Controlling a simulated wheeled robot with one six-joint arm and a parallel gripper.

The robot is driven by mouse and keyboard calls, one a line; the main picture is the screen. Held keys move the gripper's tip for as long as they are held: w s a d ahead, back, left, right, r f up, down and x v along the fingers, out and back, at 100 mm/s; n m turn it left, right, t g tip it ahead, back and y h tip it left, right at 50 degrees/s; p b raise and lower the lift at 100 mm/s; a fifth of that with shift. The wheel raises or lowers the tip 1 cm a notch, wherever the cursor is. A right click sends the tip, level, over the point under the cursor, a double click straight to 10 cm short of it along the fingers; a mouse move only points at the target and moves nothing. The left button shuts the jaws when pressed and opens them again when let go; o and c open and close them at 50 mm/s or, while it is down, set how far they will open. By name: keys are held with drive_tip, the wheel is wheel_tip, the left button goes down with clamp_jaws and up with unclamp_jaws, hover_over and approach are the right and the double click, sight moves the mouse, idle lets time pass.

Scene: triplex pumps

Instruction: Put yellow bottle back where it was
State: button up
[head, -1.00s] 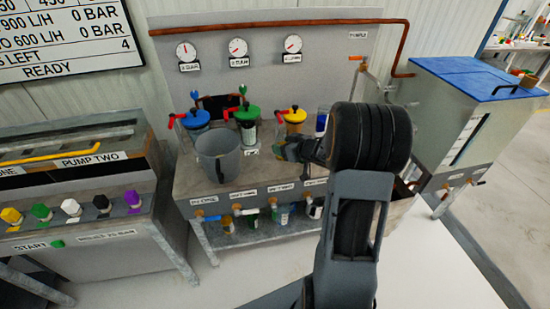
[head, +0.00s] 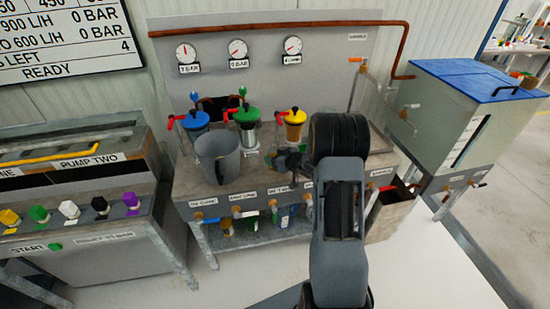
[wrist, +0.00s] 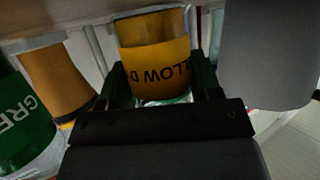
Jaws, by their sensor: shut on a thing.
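My gripper (wrist: 160,84) is shut on the yellow bottle (wrist: 155,55) in the wrist view, one dark finger on each side of its yellow label. Black lettering shows on the label. In the head view my gripper (head: 284,160) is over the bench top, right of the grey jug (head: 218,158). I cannot make out the held bottle there. A green-labelled bottle (wrist: 25,125) and an amber one (wrist: 58,78) stand at the left of the wrist view, apart from the held bottle.
Blue, green and yellow-lidded vessels (head: 247,115) stand behind the jug. Several bottles stand on the lower shelf (head: 240,239) under the bench. A blue-lidded tank (head: 470,110) stands to the right.

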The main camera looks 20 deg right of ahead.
drive_tip(key=shift+f, duration=0.1)
drive_tip(key=o, duration=0.6)
drive_tip(key=shift+f, duration=0.1)
drive_tip(key=shift+c, duration=0.2)
drive_tip(key=o, duration=0.5)
